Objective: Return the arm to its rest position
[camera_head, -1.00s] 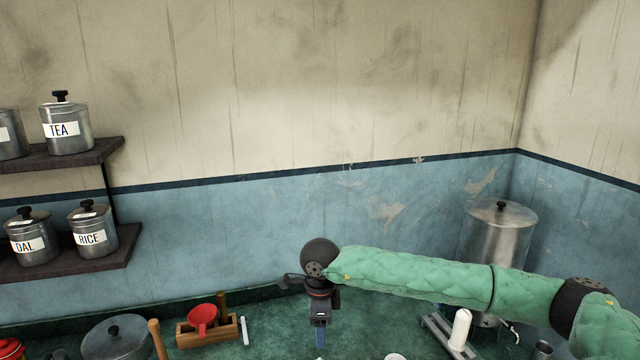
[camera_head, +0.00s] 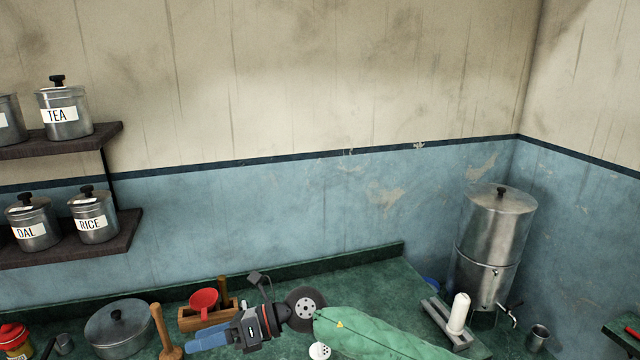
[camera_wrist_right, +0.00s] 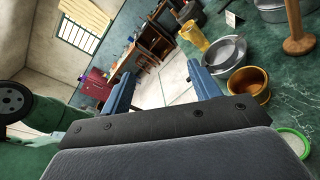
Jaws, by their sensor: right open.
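My right arm in its green padded sleeve (camera_head: 375,335) comes in along the bottom of the head view. Its gripper (camera_head: 205,341) has blue fingers and points left, in front of the wooden caddy as seen in the picture. In the right wrist view the two blue fingers (camera_wrist_right: 160,88) are spread apart with nothing between them. The gripper is open and empty. I cannot tell its exact height above the green counter. My left arm and gripper are not in view.
A wooden caddy (camera_head: 192,323) with a red funnel, a lidded pot (camera_head: 118,325) and a wooden masher (camera_head: 165,335) are near the gripper. A steel urn (camera_head: 490,245) stands at the right. Shelves with labelled tins (camera_head: 93,215) hang left. Bare counter (camera_head: 350,277) lies behind the arm.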

